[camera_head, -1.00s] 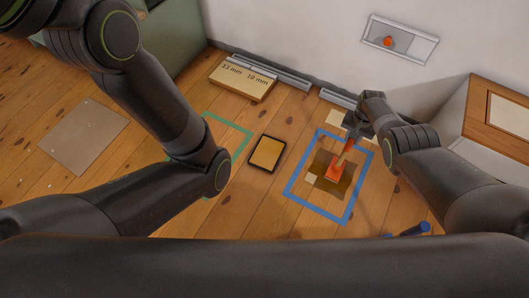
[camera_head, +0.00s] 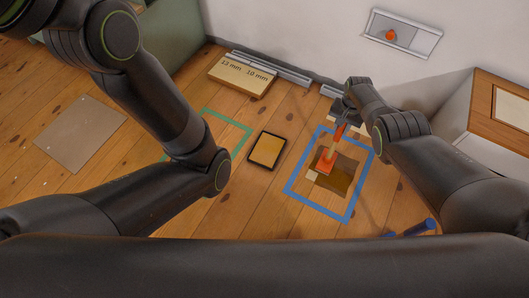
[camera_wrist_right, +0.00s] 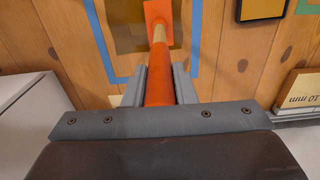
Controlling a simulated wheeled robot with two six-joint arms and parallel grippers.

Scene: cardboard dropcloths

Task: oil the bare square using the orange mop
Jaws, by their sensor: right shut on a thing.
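My right gripper (camera_head: 343,124) is shut on the red-orange handle of the orange mop (camera_head: 326,163); the handle also shows between the fingers in the right wrist view (camera_wrist_right: 158,84). The mop's flat orange head is over the left part of a dark brown patch (camera_head: 341,180) inside the blue tape square (camera_head: 318,207). I cannot tell whether the head touches the floor. A small pale patch (camera_head: 312,175) lies at the dark patch's left edge. The green tape outline (camera_head: 246,141) is partly hidden by my left arm. My left gripper is out of view.
A black-rimmed tray (camera_head: 281,152) with a golden-brown inside lies between the tape outlines. A labelled cardboard box (camera_head: 239,82) is by the wall. A grey-brown sheet (camera_head: 80,135) lies at left. A wooden-fronted cabinet (camera_head: 490,115) stands at right.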

